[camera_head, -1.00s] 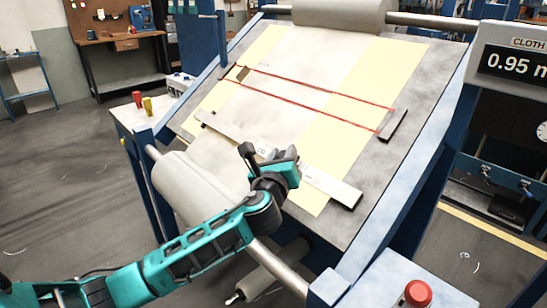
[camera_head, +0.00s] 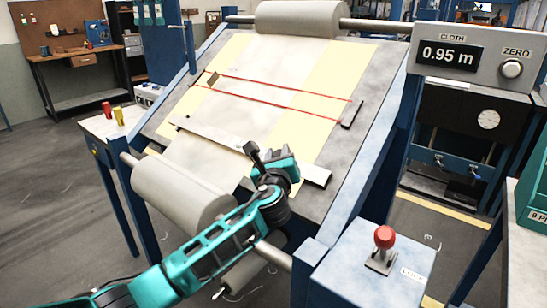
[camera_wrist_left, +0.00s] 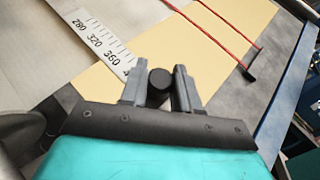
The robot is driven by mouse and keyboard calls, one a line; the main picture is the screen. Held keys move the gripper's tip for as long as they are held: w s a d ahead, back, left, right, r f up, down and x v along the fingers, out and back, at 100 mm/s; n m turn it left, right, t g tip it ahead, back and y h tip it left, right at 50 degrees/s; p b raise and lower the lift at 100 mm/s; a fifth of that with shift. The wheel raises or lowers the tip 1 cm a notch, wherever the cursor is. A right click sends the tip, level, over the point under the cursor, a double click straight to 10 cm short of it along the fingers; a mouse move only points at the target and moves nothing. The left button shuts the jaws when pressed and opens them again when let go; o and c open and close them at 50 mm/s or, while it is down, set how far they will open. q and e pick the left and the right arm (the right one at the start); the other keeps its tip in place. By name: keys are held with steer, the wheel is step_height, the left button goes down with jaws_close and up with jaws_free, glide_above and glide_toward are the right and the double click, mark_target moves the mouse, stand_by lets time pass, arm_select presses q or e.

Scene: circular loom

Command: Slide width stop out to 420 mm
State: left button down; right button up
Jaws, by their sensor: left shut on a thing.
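The width stop shows as a round black knob (camera_wrist_left: 159,86) in the left wrist view. My left gripper (camera_wrist_left: 160,82) is shut on it, with a grey finger on each side. A white ruler strip (camera_head: 215,135) lies across the sloping table in the head view. In the wrist view the ruler (camera_wrist_left: 97,40) shows marks 280, 320 and 360; the higher marks are hidden by the gripper. In the head view my left gripper (camera_head: 258,156) is over the right half of the ruler and covers the knob. My right gripper is not in view.
Two red cords (camera_head: 280,87) cross the cloth above the ruler, ending at a dark bar (camera_head: 352,114). A grey roller (camera_head: 180,190) lies along the front edge. A red-topped lever (camera_head: 384,237) stands on the box at right. A display (camera_head: 447,55) reads 0.95 m.

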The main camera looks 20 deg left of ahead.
arm_select(q)
steer(key=shift+d+r, duration=0.15)
steer(key=shift+d, duration=0.1)
steer(key=c, duration=0.8)
jaws_free()
steer(key=v, duration=1.3)
steer(key=shift+p, duration=0.4)
steer(key=shift+w+a, duration=0.1)
